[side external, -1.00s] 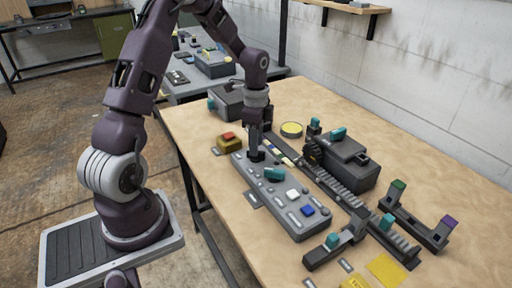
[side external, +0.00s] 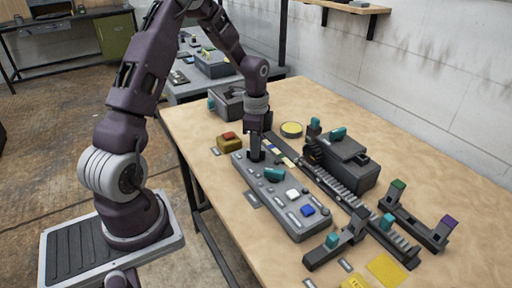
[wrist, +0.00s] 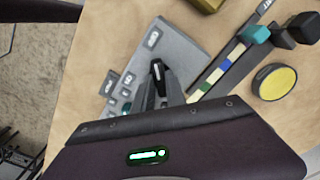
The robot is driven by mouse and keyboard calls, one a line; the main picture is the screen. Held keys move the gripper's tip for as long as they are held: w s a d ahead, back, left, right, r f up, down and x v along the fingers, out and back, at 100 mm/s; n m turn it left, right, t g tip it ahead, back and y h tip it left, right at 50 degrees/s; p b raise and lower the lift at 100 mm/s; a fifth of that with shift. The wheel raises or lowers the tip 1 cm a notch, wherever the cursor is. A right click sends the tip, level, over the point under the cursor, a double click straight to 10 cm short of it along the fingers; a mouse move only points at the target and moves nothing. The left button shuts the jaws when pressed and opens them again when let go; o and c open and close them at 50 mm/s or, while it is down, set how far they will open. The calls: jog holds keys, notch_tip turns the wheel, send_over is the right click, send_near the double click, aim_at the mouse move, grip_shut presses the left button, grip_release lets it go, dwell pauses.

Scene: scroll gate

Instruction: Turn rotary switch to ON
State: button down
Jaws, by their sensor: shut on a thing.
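The grey control panel (side external: 275,205) lies on the table and carries a teal handle (side external: 273,174), a white button (side external: 292,194) and a blue button (side external: 307,210). My gripper (side external: 255,157) points down at the far end of this panel, beyond the teal handle. In the wrist view my gripper (wrist: 160,88) is shut on a small black knob (wrist: 157,70) with a pale mark, apparently the rotary switch. The fingers hide most of the knob. Small labels sit on the panel around it, and I cannot read them.
A yellow box with a red button (side external: 229,141) stands just beyond the panel. A toothed rail (side external: 345,187) and a dark box with a teal handle (side external: 343,162) lie to the right. A yellow disc (side external: 291,129) is behind. Bare table lies at the far right.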

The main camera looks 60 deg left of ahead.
jog(key=n, duration=0.4)
jog(key=shift+n, duration=0.3)
jog(key=n, duration=0.8)
jog(key=shift+n, duration=2.4)
jog(key=c, duration=1.4)
grip_release()
jog(key=shift+o, duration=0.2)
